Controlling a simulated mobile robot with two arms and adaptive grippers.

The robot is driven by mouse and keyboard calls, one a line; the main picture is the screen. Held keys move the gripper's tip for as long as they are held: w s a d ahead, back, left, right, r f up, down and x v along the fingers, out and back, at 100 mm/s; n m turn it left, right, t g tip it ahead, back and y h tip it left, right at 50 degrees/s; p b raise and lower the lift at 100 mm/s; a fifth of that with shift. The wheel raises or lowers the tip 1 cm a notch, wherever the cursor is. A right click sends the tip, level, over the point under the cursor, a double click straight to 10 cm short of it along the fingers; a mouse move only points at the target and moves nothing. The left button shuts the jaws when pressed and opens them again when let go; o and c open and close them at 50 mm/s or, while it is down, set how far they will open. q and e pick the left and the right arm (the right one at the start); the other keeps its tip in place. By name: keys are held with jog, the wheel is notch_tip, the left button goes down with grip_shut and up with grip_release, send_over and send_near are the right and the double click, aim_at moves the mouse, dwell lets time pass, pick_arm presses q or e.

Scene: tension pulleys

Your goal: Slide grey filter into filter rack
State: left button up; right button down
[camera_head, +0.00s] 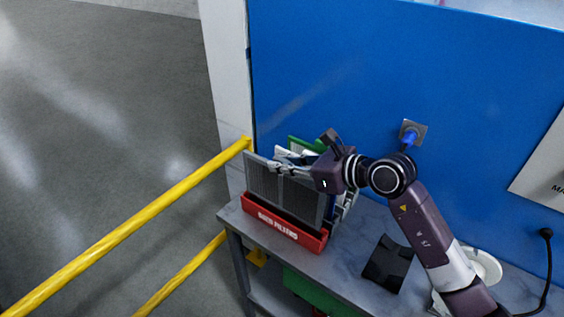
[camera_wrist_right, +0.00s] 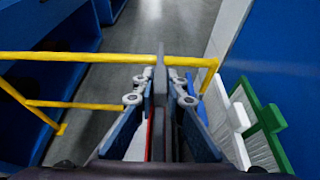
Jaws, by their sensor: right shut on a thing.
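The grey filter (camera_head: 262,187) is a dark mesh panel standing upright at the red filter rack (camera_head: 285,231). Its lower edge meets or passes behind the rack's front wall; I cannot tell how deep it sits. My right gripper (camera_head: 276,168) is shut on the filter's top edge from above. In the right wrist view the filter (camera_wrist_right: 160,75) shows edge-on as a thin grey strip between the two fingers (camera_wrist_right: 160,98). My left gripper is not in view.
Green (camera_wrist_right: 268,120) and white (camera_wrist_right: 240,120) framed filters stand behind the grey one. The rack is on a grey table (camera_head: 350,235) against a blue wall (camera_head: 350,80). A black object (camera_head: 388,263) lies to the right. Yellow rails (camera_head: 130,232) run at the left.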

dwell(0.4)
jog(key=shift+f+b, duration=0.25)
jog(key=shift+b, duration=0.05)
dwell(1.0)
jog(key=shift+f, duration=0.1)
jog(key=shift+f+b, duration=1.65)
jog(key=shift+f, duration=0.05)
dwell(0.4)
jog(key=shift+f+b, duration=1.25)
jog(key=shift+f, duration=0.25)
jog(key=shift+s, duration=0.1)
